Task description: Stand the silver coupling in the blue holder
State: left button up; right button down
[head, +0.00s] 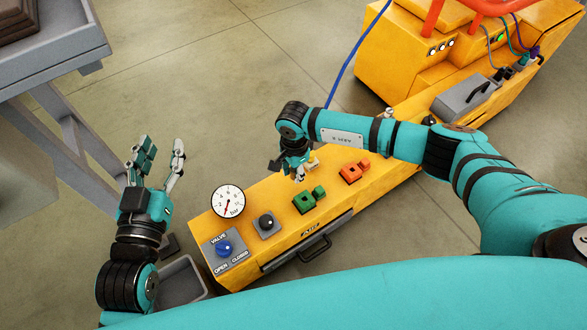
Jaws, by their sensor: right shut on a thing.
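My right gripper (298,172) is above the yellow bench, behind the green holder, pointing down. It is shut on a small pale metallic piece that looks like the silver coupling (313,164); the fingers hide most of it. A green holder (309,201) and an orange holder (354,172) sit on the bench top. I cannot make out a blue holder; my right arm covers part of the bench. My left gripper (161,160) is open and empty, fingers up, left of the bench and away from it.
The yellow bench (345,203) carries a round gauge (228,201), a blue valve knob (224,248) and a black knob (266,221). A drawer handle (314,248) sticks out in front. A grey bin (180,279) stands at its left end. A grey table (62,50) is at upper left.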

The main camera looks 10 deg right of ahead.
jog(key=shift+s+d+p, duration=0.2)
jog(key=shift+s+p, duration=0.15)
jog(key=shift+s, duration=0.1)
jog(key=shift+s+d+p, duration=0.2)
jog(key=shift+s+p, duration=0.15)
jog(key=shift+s, duration=0.15)
jog(key=shift+s+d+p, duration=0.2)
jog(key=shift+s+p, duration=0.15)
jog(key=shift+s, duration=0.1)
pick_arm(q)
jog(key=s+a+f+g+y, duration=0.2)
jog(key=s+f+g, duration=0.3)
jog(key=f, duration=0.6)
jog(key=shift+s+a+g+p, duration=0.35)
jog(key=shift+a+g, duration=0.25)
jog(key=shift+g, duration=0.8)
pick_arm(e)
jog(key=shift+s+d, duration=0.2)
jog(key=shift+s, duration=0.3)
